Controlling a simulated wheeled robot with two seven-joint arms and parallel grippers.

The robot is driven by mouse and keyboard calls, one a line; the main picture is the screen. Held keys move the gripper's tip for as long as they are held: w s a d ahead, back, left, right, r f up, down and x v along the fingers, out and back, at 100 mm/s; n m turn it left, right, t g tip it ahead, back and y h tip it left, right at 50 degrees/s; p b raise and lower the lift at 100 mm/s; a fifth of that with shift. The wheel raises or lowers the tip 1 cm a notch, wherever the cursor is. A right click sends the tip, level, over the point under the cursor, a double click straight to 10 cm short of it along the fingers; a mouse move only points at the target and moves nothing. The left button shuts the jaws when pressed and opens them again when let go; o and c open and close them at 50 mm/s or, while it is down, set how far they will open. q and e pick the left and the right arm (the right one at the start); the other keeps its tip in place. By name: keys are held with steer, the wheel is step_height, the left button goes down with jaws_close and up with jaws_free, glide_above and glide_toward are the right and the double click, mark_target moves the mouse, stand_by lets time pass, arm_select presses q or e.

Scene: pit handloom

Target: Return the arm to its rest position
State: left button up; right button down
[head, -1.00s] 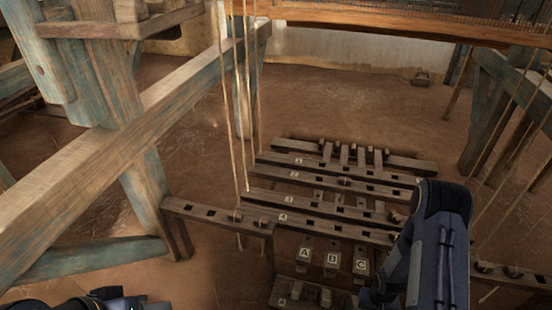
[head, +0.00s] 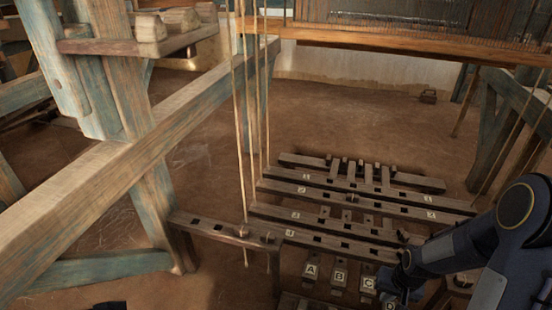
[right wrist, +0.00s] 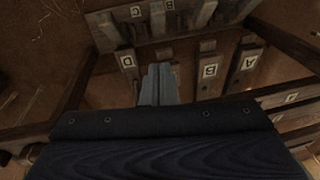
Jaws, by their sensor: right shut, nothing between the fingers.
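My right arm comes in from the right edge in the head view, bent over the right end of the slotted wooden bars. Its gripper (head: 392,284) points down beside the lettered blocks, partly hidden by my own wrist. In the right wrist view the fingers (right wrist: 160,84) are together with nothing between them, in front of the lettered wooden pieces.
Slotted numbered bars (head: 330,218) lie across the middle. Lettered blocks, such as A (head: 311,270), sit in front of them. Cords (head: 249,130) hang left of the bars. A thick wooden beam (head: 130,165) runs along the left. Bare earth floor (head: 330,115) lies behind the bars.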

steer(key=s+a+r+t+y, duration=0.1)
steer(key=s+a+r, duration=0.15)
steer(key=r, duration=0.65)
steer(key=s+a+r+t, duration=0.1)
steer(key=s+a+r, duration=0.15)
steer(key=r, duration=0.55)
steer(key=s+a+r+n+t+y, duration=0.1)
steer(key=s+a+r, duration=0.1)
steer(key=s+r, duration=0.3)
steer(key=s+a+r+n+t+y, duration=0.1)
steer(key=s+a+r+n, duration=0.15)
steer(key=s, duration=0.45)
step_height(320, 180, up, 38)
steer(key=p, duration=3.8)
steer(key=shift+s+a+m+p, duration=0.15)
steer(key=shift+a+m+p, duration=0.1)
steer(key=shift+m+p, duration=0.1)
steer(key=shift+r, duration=0.1)
